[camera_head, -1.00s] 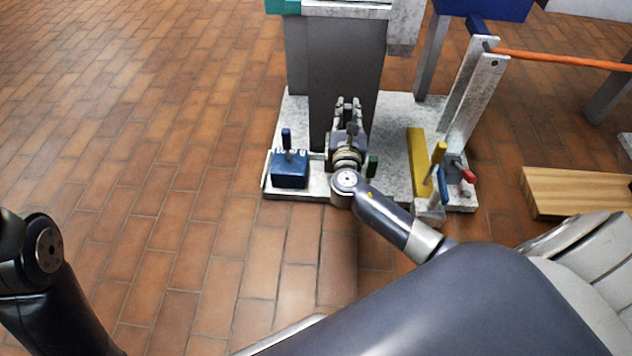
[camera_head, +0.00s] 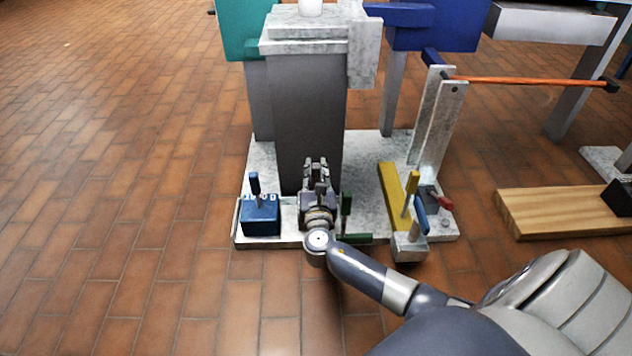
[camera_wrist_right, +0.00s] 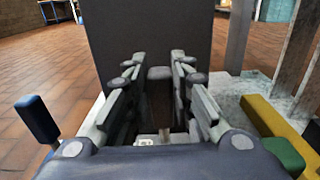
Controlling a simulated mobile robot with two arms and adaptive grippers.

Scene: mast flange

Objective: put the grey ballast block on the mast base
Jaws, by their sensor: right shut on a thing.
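My right gripper (camera_head: 316,170) points away from me, low over the front of a pale speckled base plate (camera_head: 370,165), before a tall dark grey column. I cannot tell which part the task calls the mast base. In the right wrist view the fingers (camera_wrist_right: 155,65) stand on both sides of a small grey upright piece (camera_wrist_right: 160,73), seemingly the grey block's handle, and are shut on it. The block's body is mostly hidden by the gripper. My left gripper is out of view.
A blue block (camera_head: 260,217) with an upright handle stands left of the gripper. A green handle (camera_head: 346,204) is close on its right. Farther right are a yellow bar (camera_head: 390,187) and a slanted post with an orange rod (camera_head: 530,81). The dark column (camera_head: 305,120) stands right behind.

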